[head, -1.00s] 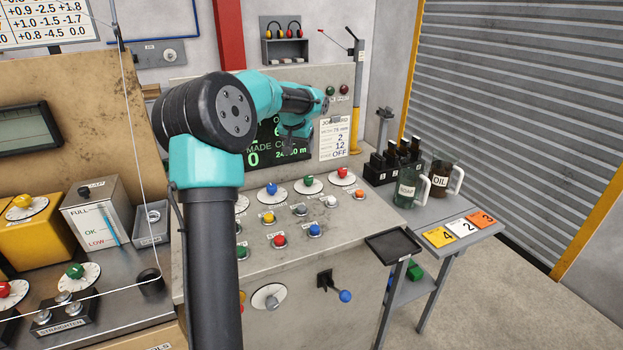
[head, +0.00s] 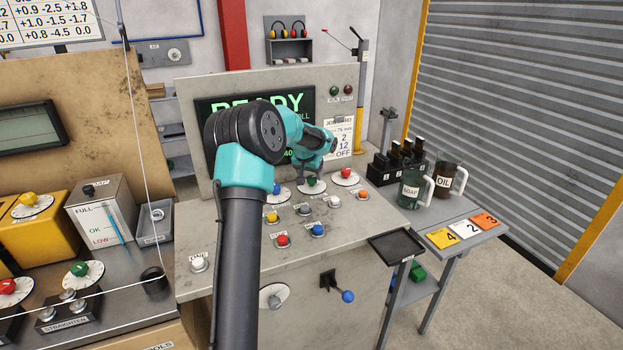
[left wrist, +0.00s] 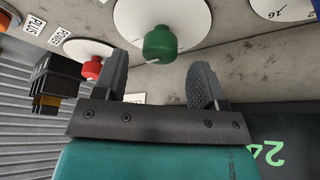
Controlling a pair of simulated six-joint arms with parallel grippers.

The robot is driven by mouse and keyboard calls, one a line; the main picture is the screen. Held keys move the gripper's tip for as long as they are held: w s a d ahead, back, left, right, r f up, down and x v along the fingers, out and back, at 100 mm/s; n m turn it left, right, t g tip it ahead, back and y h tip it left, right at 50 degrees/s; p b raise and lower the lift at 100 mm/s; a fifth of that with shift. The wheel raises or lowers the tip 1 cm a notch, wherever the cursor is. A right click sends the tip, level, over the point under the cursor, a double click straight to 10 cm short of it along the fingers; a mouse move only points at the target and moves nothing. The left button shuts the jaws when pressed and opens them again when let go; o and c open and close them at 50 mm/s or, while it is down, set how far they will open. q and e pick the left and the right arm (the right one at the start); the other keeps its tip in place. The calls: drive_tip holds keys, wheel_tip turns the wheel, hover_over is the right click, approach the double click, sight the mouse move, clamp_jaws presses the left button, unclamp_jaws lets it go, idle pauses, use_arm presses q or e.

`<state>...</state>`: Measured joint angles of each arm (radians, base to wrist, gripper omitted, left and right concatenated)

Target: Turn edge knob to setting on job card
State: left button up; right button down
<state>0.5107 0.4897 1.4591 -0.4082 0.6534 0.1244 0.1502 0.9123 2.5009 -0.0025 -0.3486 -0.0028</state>
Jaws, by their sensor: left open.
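The control panel (head: 335,222) carries a row of knobs on white dials: a blue knob (head: 276,188), a green knob (head: 312,181) and a red knob (head: 346,174). I cannot read which is the edge knob. The job card (head: 342,148) on the upright panel shows 2, 12 and OFF on its lower lines. My left gripper (head: 302,174) is open, just above and behind the green knob. In the left wrist view the green knob (left wrist: 160,44) shows beyond the gap between my open fingers (left wrist: 158,82), with the red knob (left wrist: 92,68) to the left. My right gripper is not in view.
Several push buttons lie in front of the dials, including a yellow one (head: 272,217) and an orange one (head: 362,194). The screen (head: 228,104) stands behind my arm. A black tray (head: 396,246) and mugs (head: 412,187) are to the right.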

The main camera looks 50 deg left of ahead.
sight(312, 178)
use_arm(q)
drive_tip(key=shift+x, duration=1.55)
drive_tip(key=c, duration=0.9)
